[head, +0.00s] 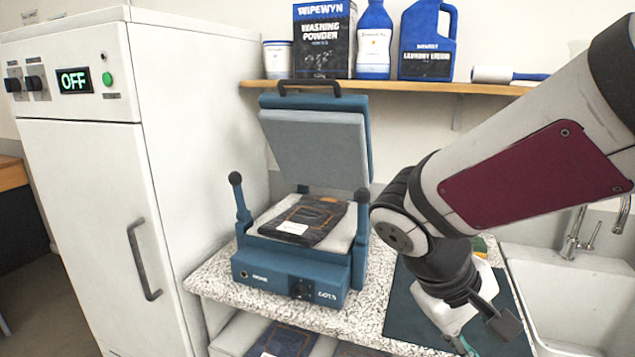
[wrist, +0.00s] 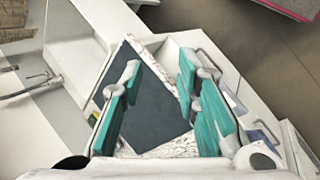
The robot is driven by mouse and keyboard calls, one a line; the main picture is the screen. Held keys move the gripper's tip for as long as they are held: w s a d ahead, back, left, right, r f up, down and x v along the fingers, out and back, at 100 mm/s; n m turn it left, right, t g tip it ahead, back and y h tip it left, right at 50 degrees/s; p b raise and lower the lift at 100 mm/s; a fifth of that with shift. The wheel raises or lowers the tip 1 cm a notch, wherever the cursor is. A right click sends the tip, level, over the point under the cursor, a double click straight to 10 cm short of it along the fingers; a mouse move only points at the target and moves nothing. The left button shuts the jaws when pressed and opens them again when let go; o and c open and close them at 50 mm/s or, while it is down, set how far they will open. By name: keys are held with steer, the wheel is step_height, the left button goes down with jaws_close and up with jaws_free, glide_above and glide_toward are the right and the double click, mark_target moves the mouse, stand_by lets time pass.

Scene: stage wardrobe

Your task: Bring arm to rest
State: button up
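My gripper (head: 462,343) hangs at the lower right of the head view, over the front part of the counter with the dark mat. In the wrist view my gripper (wrist: 160,105) shows two teal fingers spread wide apart with nothing between them. The dark mat (wrist: 150,125) shows below and beyond the fingers. In the head view my arm reaches in from the upper right and bends down at the wrist, to the right of the blue press. The arm hides part of the counter and the mat (head: 405,315).
The blue press (head: 300,270) stands open, with a folded dark garment (head: 318,215) on its pad. A white cabinet (head: 85,200) reading OFF stands left. A wooden shelf (head: 380,88) holds laundry bottles and boxes. A sink (head: 580,300) is right; folded garments (head: 285,340) lie below the counter.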

steer(key=s+a+r+m+t+y, duration=0.2)
steer(key=s+r+y, duration=0.3)
steer(key=s, duration=0.4)
steer(key=shift+s+a+m+t+y, duration=0.15)
steer(key=shift+a+m+t+y, duration=0.05)
steer(key=shift+m+t+y, duration=0.6)
steer(key=shift+r, duration=0.1)
